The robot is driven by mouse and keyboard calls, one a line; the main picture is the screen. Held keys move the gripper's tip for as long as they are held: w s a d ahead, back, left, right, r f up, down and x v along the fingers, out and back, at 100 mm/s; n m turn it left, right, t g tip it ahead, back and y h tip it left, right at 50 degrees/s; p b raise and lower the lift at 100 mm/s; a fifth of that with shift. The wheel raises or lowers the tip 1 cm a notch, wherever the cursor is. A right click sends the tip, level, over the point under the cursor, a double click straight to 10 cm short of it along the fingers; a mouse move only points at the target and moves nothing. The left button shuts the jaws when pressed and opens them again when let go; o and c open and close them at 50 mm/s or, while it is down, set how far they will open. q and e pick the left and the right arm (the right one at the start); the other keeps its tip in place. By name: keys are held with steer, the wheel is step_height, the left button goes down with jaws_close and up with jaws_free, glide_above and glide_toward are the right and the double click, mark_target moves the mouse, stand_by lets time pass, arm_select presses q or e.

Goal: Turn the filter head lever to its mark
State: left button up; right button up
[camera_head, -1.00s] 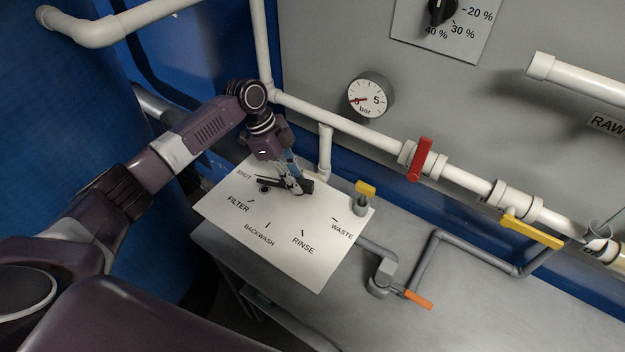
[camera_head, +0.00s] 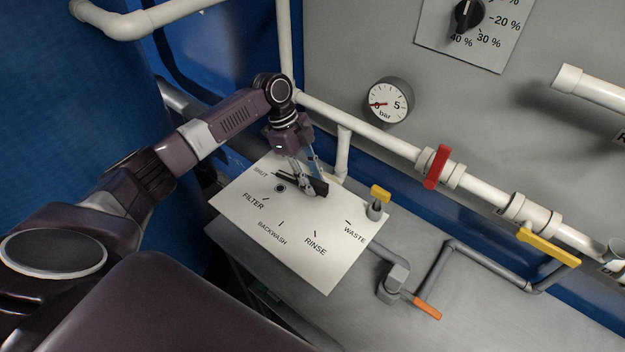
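The filter head lever is a dark bar (camera_head: 319,188) over a pale label plate (camera_head: 240,212) marked SHUT, FILTER, BACKWASH, RINSE and WASTE. It lies near the plate's far edge, partly hidden by my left gripper. My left gripper (camera_head: 311,188) reaches down from above with its fingertips at the lever, close to or touching it. I cannot tell whether the fingers are closed on it. A short tick stands by each of several labels; the FILTER mark (camera_head: 266,198) is clear of the gripper. My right gripper is out of view.
A white upright pipe (camera_head: 343,152) stands close behind the plate. A pressure gauge (camera_head: 388,101) and red-handled valve (camera_head: 437,167) are behind. The grey bench is bare at front right.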

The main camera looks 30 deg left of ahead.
arm_select(q)
steer(key=shift+o, duration=0.5)
steer(key=v, duration=1.2)
